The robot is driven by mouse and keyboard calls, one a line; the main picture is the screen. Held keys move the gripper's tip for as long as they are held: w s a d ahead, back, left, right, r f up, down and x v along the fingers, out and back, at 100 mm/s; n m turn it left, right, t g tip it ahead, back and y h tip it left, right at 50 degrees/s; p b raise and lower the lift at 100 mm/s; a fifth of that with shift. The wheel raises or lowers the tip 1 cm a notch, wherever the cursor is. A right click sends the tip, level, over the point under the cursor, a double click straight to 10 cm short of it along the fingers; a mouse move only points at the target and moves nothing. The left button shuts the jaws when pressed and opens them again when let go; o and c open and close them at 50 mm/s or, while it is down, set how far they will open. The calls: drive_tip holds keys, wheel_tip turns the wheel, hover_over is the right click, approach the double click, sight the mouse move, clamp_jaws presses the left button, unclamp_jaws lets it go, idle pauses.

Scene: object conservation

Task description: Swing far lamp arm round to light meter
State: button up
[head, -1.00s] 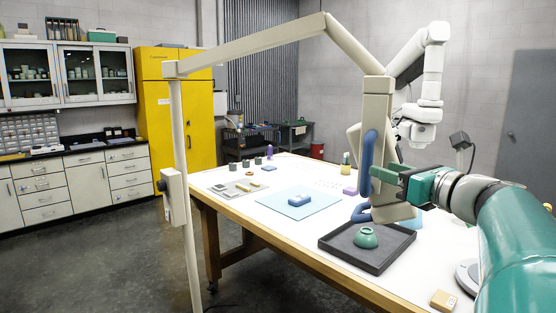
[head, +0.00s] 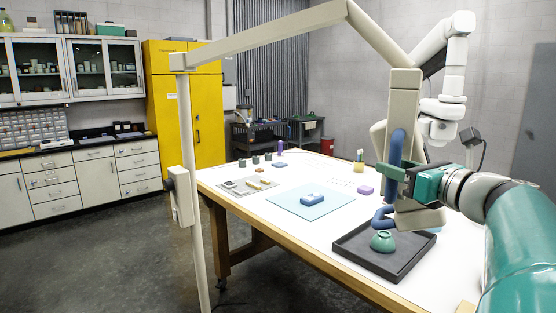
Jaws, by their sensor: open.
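A beige jointed arm (head: 265,44) runs from a floor post at left, over the table, to a hanging beige head (head: 405,100) with a blue handle (head: 397,150). My gripper (head: 393,180) is at the lower part of this handle, its green jaws open beside or around it; contact cannot be told. A second, white jointed arm (head: 456,75) with a white head (head: 438,128) stands behind, partly hidden by the beige one. I cannot tell which is the far lamp arm. No light meter is clearly identifiable; a small blue block (head: 312,200) lies on a teal mat (head: 285,202).
A dark tray (head: 353,243) with a green bowl (head: 382,241) lies below my gripper. A grey tray (head: 230,188), a purple block (head: 365,190) and small jars stand on the white table (head: 250,205). The beige post (head: 188,130) stands at the table's left edge.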

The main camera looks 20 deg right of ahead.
drive_tip(key=shift+w+f, duration=0.2)
drive_tip(key=shift+w, duration=0.55)
drive_tip(key=shift+s+r, duration=0.1)
drive_tip(key=shift+s, duration=0.15)
drive_tip(key=shift+w, duration=0.2)
drive_tip(key=shift+s, duration=0.25)
drive_tip(key=c, duration=0.4)
drive_tip(key=shift+w, duration=0.1)
clamp_jaws()
